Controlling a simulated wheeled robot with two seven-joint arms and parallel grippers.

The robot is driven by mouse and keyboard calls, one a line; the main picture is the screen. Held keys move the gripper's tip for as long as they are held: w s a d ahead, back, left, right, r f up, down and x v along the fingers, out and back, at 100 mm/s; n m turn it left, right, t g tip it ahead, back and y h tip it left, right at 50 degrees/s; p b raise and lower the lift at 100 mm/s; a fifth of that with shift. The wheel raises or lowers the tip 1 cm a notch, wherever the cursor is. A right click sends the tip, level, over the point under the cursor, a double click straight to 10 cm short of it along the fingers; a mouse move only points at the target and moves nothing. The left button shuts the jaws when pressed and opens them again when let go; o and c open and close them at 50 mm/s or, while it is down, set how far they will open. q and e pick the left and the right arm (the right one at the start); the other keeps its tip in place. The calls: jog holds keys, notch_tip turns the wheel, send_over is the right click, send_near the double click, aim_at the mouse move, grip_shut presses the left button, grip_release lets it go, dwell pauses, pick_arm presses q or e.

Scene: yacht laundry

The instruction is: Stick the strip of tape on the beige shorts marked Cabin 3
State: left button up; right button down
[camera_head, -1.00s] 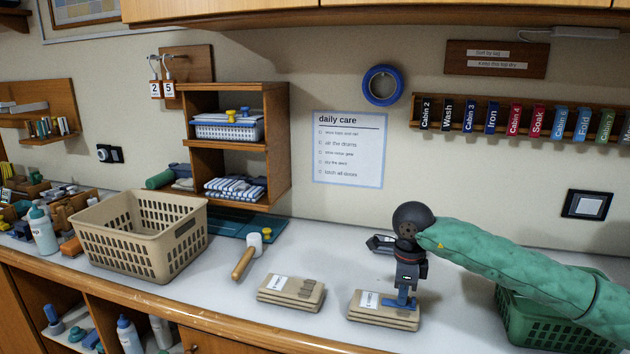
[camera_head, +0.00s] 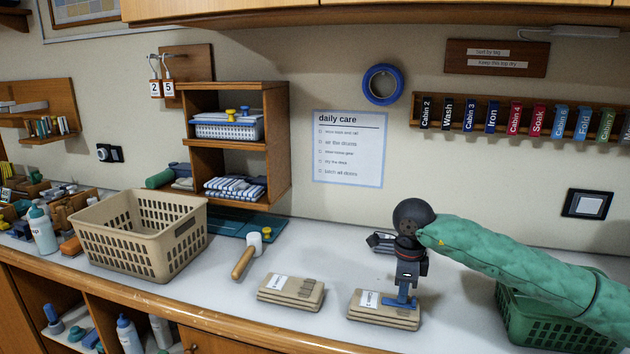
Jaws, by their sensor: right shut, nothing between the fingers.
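Two folded beige bundles lie side by side on the white counter. The left beige bundle (camera_head: 291,291) has a white label and brownish patches on top. The right beige bundle (camera_head: 383,317) also has a white label (camera_head: 368,299); its print is too small to read surely, so I cannot tell which is Cabin 3. My right gripper (camera_head: 402,302) points down over the right bundle, just right of its label. Its blue fingertips are shut and empty, at or very near the top surface. I cannot make out a separate strip of tape. My left gripper is out of view.
A green crate (camera_head: 545,320) sits under my right arm. A dark object (camera_head: 380,242) lies behind the gripper. A blue tape roll (camera_head: 367,84) hangs on the wall. The counter between the bundles is clear.

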jog(key=shift+r+p, duration=0.3)
jog(key=shift+r, duration=1.85)
jog(key=shift+f, duration=0.1)
